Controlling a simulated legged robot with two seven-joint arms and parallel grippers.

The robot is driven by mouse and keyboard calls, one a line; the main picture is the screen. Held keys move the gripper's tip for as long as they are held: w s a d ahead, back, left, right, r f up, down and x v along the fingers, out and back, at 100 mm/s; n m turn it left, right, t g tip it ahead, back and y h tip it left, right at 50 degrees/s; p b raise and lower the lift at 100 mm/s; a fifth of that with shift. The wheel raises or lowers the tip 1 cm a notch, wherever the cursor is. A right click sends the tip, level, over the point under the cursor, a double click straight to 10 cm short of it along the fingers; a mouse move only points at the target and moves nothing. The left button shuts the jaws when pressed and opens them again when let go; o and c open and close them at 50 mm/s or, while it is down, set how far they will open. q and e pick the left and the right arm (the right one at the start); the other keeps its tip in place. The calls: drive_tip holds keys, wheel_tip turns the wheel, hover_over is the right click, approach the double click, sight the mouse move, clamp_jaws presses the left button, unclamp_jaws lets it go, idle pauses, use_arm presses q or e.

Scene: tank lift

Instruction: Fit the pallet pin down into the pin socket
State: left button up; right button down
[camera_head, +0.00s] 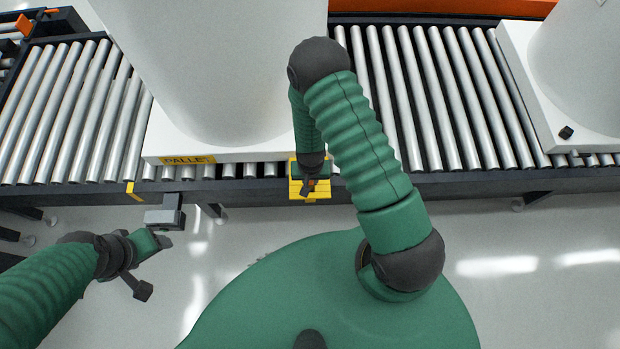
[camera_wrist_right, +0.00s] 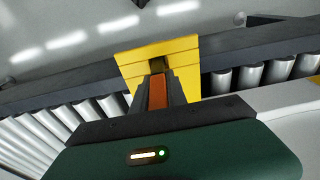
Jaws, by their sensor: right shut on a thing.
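The yellow pin socket (camera_head: 298,195) is fixed on the near side of the conveyor. It also shows in the right wrist view (camera_wrist_right: 130,68), with a dark opening near its middle. My right gripper (camera_head: 308,190) is over the socket and shut on the orange pallet pin (camera_wrist_right: 157,92). The pin lies between the dark fingers (camera_wrist_right: 158,88), in line with the opening in that view. Whether its end has entered is hidden by the fingers. My left gripper (camera_head: 166,241) is low at the left, away from the socket, and its finger gap is unclear.
A white tank on a pallet (camera_head: 240,153) with a yellow label stands on the roller conveyor (camera_head: 75,110). Another white tank and pallet (camera_head: 515,75) stand at the right. A grey block (camera_head: 165,216) sits near my left gripper. The floor in front is clear.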

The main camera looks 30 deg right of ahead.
drive_tip(key=shift+f+b, duration=1)
drive_tip(key=shift+f, duration=0.45)
drive_tip(key=c, duration=1.3)
unclamp_jaws()
drive_tip(key=shift+o, duration=0.2)
drive_tip(key=shift+r, duration=0.1)
wheel_tip(320, 180, up, 17)
drive_tip(key=s+a+p, duration=0.1)
drive_tip(key=p, duration=0.3)
drive_tip(key=shift+s+f, duration=0.2)
drive_tip(key=shift+s, duration=0.1)
drive_tip(key=s+a+r+n+p, duration=0.1)
drive_tip(key=a+r+n+p, duration=0.1)
drive_tip(key=r, duration=0.9)
drive_tip(key=s+a+r+n+t+p, duration=0.1)
drive_tip(key=r+n+p, duration=0.3)
drive_tip(key=r, duration=0.8)
drive_tip(key=shift+s+a+t+y+p, duration=0.35)
drive_tip(key=shift+s+p, duration=0.2)
drive_tip(key=shift+p, duration=0.2)
